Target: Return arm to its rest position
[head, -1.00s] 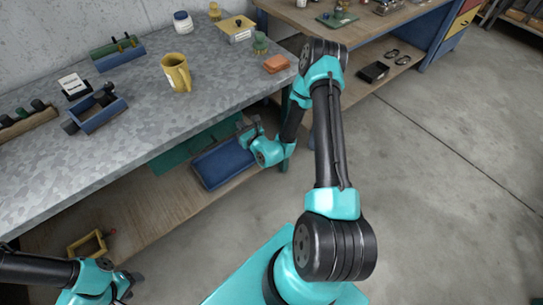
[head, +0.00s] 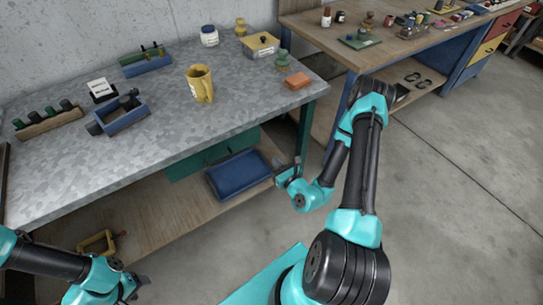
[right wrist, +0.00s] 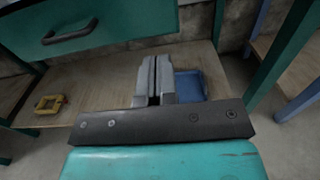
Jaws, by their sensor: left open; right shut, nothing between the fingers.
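My right arm (head: 363,175) reaches out over the floor and bends back toward the workbench. Its gripper (head: 282,174) hangs below the benchtop's front edge, by the right end of the lower shelf. In the right wrist view the gripper (right wrist: 153,66) is shut, with its two grey fingers together and nothing between them. My left gripper (head: 136,287) is at the lower left of the head view, in front of the bench. It is open, with nothing seen in it.
The metal benchtop (head: 150,125) carries a yellow mug (head: 200,84), a blue holder (head: 121,115) and several small items. Below, a blue tray (head: 238,176) and a yellow frame (head: 97,242) lie on the wooden shelf (head: 165,210). The concrete floor (head: 450,230) at right is clear.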

